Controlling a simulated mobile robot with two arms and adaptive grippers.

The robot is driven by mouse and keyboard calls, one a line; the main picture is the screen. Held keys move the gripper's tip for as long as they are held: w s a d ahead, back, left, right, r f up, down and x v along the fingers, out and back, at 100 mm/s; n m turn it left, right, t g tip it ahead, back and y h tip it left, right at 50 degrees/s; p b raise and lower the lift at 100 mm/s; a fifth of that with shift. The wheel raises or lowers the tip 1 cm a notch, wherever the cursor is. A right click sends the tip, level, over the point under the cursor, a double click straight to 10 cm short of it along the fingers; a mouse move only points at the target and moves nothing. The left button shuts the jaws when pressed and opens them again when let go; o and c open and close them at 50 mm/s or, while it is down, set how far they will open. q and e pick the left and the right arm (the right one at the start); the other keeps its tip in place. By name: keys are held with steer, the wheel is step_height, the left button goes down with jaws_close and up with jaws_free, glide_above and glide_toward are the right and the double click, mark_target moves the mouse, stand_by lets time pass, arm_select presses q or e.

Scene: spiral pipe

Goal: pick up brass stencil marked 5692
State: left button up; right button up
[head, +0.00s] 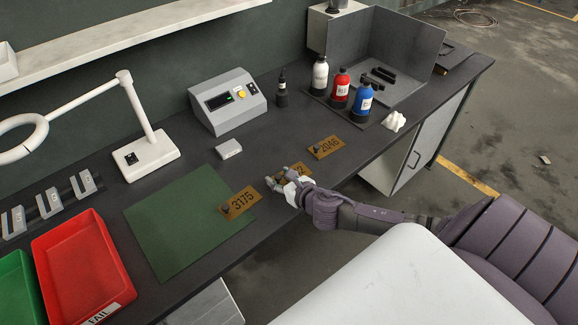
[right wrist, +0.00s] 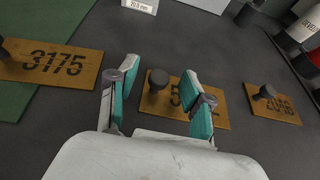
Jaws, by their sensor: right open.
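A brass stencil plate (head: 290,171) lies on the dark bench, partly hidden by my right gripper (head: 285,178). In the head view only a final 2 reads clearly on it. In the right wrist view the same plate (right wrist: 160,106) shows a leading 5; the other digits are covered by a finger. A dark round knob (right wrist: 158,79) stands up from its left part. My right gripper (right wrist: 160,76) is open, with its two teal-padded fingers apart on either side of the knob, not gripping it. My left gripper is not in view.
Stencil 3175 (head: 240,203) lies left, overlapping the green mat (head: 175,225). Stencil 2048 (head: 326,148) lies to the right. Bottles (head: 340,88) stand behind it. A red bin (head: 78,265), lamp base (head: 148,160) and control box (head: 228,100) occupy the bench's left and back.

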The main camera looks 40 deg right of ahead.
steer(key=shift+w+f, duration=0.35)
steer(key=shift+w, duration=0.3)
jaws_close()
steer(key=shift+r, duration=0.1)
